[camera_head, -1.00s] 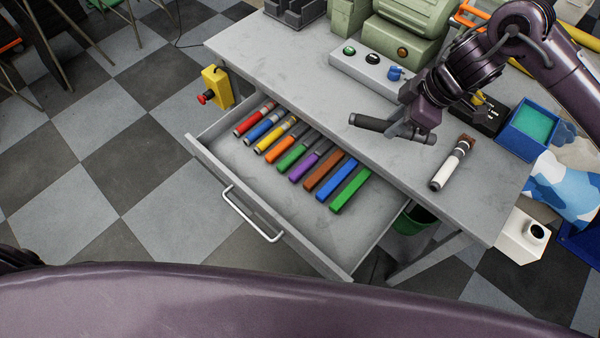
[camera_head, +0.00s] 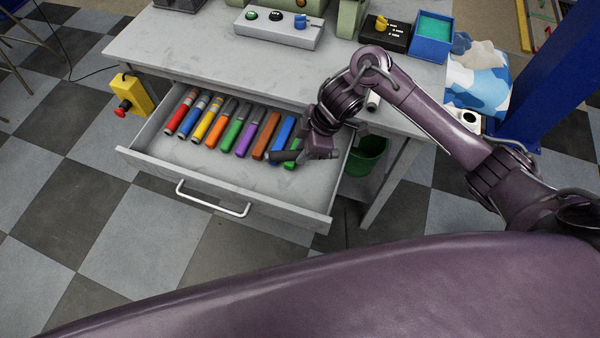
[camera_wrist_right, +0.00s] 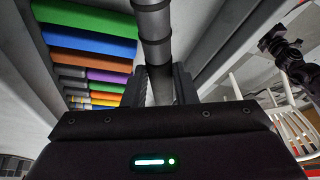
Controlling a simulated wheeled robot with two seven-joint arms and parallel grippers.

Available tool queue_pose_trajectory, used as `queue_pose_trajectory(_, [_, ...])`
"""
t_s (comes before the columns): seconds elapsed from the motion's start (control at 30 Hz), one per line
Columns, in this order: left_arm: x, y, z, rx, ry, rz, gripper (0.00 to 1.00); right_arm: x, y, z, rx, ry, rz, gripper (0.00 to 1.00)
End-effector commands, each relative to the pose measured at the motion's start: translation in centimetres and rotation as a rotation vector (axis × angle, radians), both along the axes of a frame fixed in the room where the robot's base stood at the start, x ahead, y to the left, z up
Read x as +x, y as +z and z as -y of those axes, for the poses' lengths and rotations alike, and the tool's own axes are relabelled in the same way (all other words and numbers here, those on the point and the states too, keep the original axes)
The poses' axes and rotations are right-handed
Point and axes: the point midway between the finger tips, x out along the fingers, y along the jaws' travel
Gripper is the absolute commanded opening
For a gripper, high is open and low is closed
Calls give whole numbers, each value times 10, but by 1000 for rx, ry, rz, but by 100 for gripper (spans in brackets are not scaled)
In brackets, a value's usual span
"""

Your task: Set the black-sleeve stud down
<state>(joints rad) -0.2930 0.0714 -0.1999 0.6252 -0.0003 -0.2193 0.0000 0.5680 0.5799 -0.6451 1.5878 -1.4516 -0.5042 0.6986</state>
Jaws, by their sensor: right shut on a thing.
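My right gripper (camera_head: 308,156) is shut on the black-sleeve stud (camera_head: 286,156), over the right part of the open drawer (camera_head: 230,182). In the right wrist view the stud (camera_wrist_right: 154,35) passes between the two fingers (camera_wrist_right: 160,85), its dark sleeve and grey bands showing. In the head view it overlaps the end of the green-sleeve stud (camera_head: 291,146); I cannot tell its exact height above the drawer floor. A row of studs with coloured sleeves, such as the red one (camera_head: 177,118), lies in the drawer to its left.
The drawer's bare floor lies in front of the row and at its right. A white-sleeve stud (camera_head: 373,101) on the bench top (camera_head: 200,50) is partly hidden by my right arm. A green bin (camera_head: 365,157) stands below the bench, right of the drawer.

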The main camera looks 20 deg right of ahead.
Motion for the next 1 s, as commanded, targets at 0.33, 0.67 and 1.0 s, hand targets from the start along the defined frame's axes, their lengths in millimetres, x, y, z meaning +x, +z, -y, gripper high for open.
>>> queue_pose_trajectory(0.33, [-12,-14,-8,10,-3,-17,47,0,-70,-1,1,-1,1,0])
queue_pose_trajectory(0.67, [-11,-21,-8,10,-3,-16,47,0,-109,-1,1,-2,-1,0])
queue_pose_trajectory(1.0, [-8,-21,-8,10,-3,-12,47,1,-117,0,2,0,3,0])
